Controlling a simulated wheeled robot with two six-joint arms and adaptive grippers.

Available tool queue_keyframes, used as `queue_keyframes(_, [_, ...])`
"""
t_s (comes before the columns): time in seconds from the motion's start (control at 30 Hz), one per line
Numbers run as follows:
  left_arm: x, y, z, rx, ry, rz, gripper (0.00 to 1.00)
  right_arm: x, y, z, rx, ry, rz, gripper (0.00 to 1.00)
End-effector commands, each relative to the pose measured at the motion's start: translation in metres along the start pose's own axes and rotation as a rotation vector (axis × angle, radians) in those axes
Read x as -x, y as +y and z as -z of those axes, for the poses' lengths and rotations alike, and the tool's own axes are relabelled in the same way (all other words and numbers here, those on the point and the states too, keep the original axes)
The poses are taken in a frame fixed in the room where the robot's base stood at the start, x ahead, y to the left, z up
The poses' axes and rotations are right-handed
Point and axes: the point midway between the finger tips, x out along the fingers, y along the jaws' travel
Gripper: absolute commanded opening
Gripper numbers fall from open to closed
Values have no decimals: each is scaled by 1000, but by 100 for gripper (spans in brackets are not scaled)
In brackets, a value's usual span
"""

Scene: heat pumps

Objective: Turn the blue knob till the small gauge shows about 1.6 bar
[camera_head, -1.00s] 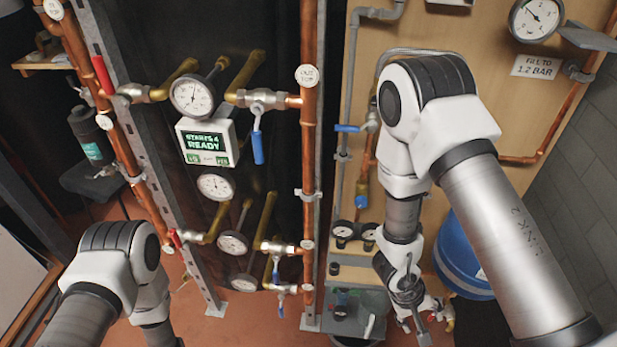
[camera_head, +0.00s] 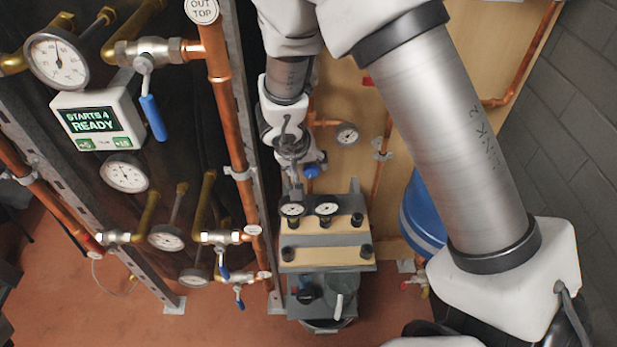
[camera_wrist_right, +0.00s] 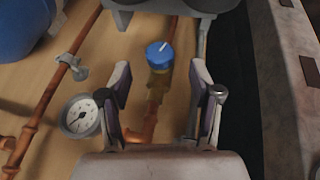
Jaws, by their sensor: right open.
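The blue knob (camera_head: 311,170) sits on the copper pipework at the wooden board. In the right wrist view the knob (camera_wrist_right: 159,53) has a white mark on top and appears between my fingertips, a little beyond them. The small gauge (camera_head: 347,134) is right of the knob in the head view. In the wrist view the gauge (camera_wrist_right: 82,117) is at lower left, with a white dial and dark needle; its figures are too small to read. My right gripper (camera_wrist_right: 159,72) is open and empty. In the head view my right gripper (camera_head: 296,178) is beside the knob. My left gripper is out of view.
A shelf (camera_head: 328,254) with two small dials (camera_head: 292,210) stands below the knob. A blue tank (camera_head: 423,222) is to the right. A vertical copper pipe (camera_head: 230,120) and grey strut stand to the left, with a display box (camera_head: 97,121) beyond.

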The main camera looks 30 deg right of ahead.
Motion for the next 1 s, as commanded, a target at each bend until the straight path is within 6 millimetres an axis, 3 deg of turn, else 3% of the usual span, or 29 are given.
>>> queue_keyframes(0.03, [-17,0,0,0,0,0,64,-20,-2,-4,0,-3,0,64])
queue_keyframes(0.2, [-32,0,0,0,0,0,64,-44,-1,-2,0,-2,0,64])
queue_keyframes(0.5, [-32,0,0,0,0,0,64,-48,0,-1,1,-1,-1,64])
queue_keyframes(0.53, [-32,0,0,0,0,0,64,-48,0,-1,1,-1,-1,60])
queue_keyframes(0.7, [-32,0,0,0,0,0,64,-48,0,-1,1,-1,-1,4])
queue_keyframes(1.0, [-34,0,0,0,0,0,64,-49,0,-1,-5,-2,13,4])
